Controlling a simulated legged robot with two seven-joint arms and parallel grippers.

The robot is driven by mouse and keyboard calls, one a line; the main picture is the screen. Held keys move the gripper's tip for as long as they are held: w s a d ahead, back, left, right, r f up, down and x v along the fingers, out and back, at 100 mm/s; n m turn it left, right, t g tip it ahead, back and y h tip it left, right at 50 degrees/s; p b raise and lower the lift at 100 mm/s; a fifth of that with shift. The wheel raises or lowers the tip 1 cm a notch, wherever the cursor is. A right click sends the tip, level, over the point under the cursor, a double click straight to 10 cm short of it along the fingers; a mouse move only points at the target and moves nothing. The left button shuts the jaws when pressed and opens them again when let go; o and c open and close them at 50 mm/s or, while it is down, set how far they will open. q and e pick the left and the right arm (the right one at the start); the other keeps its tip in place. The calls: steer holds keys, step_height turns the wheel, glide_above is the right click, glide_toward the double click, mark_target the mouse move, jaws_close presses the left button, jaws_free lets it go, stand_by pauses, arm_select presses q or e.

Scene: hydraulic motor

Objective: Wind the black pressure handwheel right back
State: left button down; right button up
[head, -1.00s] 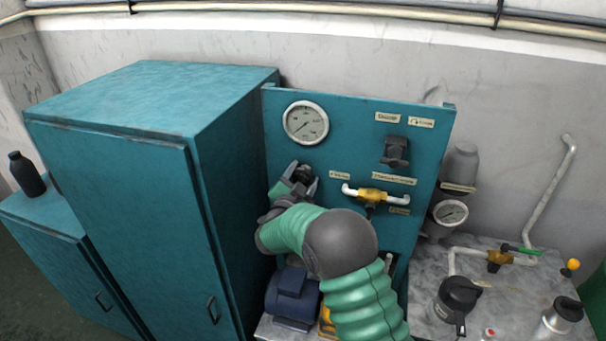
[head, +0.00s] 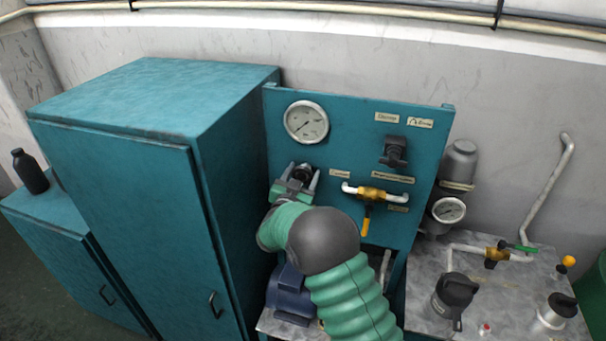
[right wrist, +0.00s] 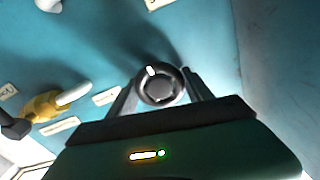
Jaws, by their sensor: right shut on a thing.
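The black pressure handwheel (right wrist: 158,88) is a round dark knob with a grey centre and a small white mark, on the teal panel (head: 350,135). In the right wrist view it sits between the two fingers of my right gripper (right wrist: 163,92), which is shut on it. In the head view my right gripper (head: 302,174) is at the panel below the round gauge, with a finger on each side of the dark handwheel (head: 304,172). Part of the handwheel is hidden there. My left gripper is not in view.
A white-faced gauge (head: 306,122) is above the handwheel. To the right are a brass valve (head: 372,193) with a yellow handle and a black knob (head: 395,151). A tall teal cabinet (head: 120,170) stands close on the left. A blue motor (head: 291,296) is below.

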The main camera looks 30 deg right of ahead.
steer(key=shift+a+f, duration=0.1)
steer(key=shift+f, duration=0.2)
steer(key=o, duration=1.4)
steer(key=shift+w, duration=0.15)
steer(key=shift+r, duration=0.1)
steer(key=shift+s+a, duration=0.1)
steer(key=shift+s, duration=0.15)
steer(key=b+v, duration=0.3)
steer(key=v, duration=1.3)
steer(key=shift+a+b, duration=0.15)
steer(key=shift+b, duration=0.25)
